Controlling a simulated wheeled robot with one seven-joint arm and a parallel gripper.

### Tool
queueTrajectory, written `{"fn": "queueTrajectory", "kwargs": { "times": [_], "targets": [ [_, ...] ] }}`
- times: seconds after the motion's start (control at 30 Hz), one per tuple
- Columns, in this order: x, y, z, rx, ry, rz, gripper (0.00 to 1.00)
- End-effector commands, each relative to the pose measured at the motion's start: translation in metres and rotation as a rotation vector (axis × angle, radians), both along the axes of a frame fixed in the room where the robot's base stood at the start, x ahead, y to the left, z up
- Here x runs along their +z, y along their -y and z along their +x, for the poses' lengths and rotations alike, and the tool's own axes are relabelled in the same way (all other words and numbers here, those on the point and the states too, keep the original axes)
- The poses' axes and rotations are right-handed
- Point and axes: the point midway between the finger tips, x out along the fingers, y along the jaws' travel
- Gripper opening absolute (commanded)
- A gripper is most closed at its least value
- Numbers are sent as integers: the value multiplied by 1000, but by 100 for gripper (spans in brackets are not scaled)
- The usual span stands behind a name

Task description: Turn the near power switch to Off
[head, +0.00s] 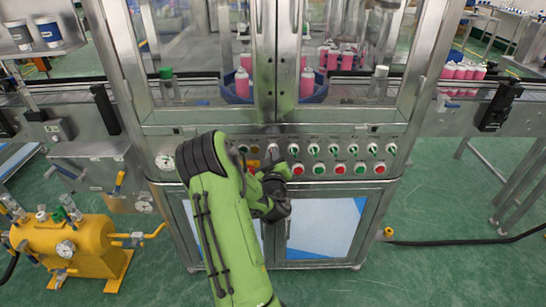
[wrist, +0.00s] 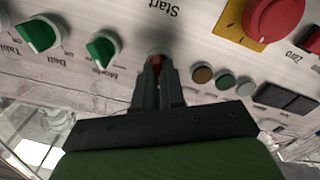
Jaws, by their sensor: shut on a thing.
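My gripper (wrist: 157,66) is shut on a small red switch knob (wrist: 157,61) on the control panel (wrist: 130,17). Its fingers hide most of the knob. They also hide any label beside it, so I cannot read its name or tell its set position. In the head view my gripper (head: 272,158) is at the panel, left of its middle, and the held knob is hidden there.
Green selector knobs (wrist: 103,49) sit beside the held one in the wrist view. A red emergency button (wrist: 272,15) on a yellow plate and small round buttons (wrist: 202,74) are on the other side. A yellow tank (head: 62,245) stands at left on the floor.

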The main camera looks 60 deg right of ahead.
Motion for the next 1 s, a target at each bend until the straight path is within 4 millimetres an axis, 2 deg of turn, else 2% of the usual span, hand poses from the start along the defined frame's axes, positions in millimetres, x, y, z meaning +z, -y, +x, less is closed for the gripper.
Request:
{"fn": "queueTrajectory", "kwargs": {
  "times": [0.6,0.63,0.77,1.0],
  "targets": [
    [0,0,0,0,-38,-18,0],
    [0,0,0,1,-38,-19,14],
    [0,0,0,1,-37,-18,34],
    [0,0,0,1,-35,-17,35]
  ]
}}
